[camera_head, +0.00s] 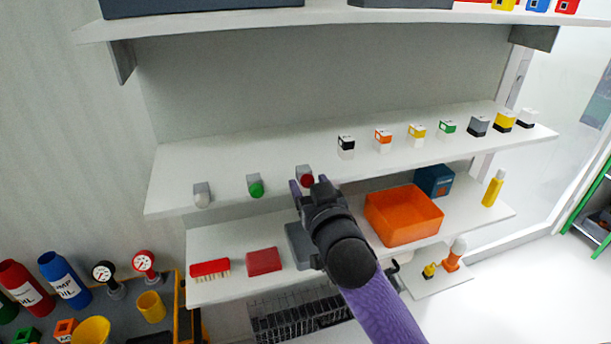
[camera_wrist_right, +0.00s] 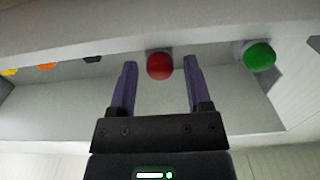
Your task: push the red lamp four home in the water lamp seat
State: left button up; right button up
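The red lamp (camera_head: 307,180) sits at the front of a small grey block, its seat (camera_head: 304,169), at the front edge of the middle shelf. How deep the lamp sits cannot be told. My right gripper (camera_head: 311,188) is in front of the lamp, fingers pointing at the shelf. My left gripper is not in view.
A green lamp (camera_head: 256,189) and a white lamp (camera_head: 202,199) sit in similar blocks to the left. Several small coloured blocks line the shelf's right part. Below are an orange bin (camera_head: 403,222), a red box (camera_head: 264,261) and a brush (camera_head: 210,268). An upper shelf (camera_head: 290,22) overhangs.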

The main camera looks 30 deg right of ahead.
grip_shut()
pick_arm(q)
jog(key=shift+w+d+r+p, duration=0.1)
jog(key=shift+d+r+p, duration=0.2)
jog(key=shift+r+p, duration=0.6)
pick_arm(e)
jog(key=v, duration=0.5)
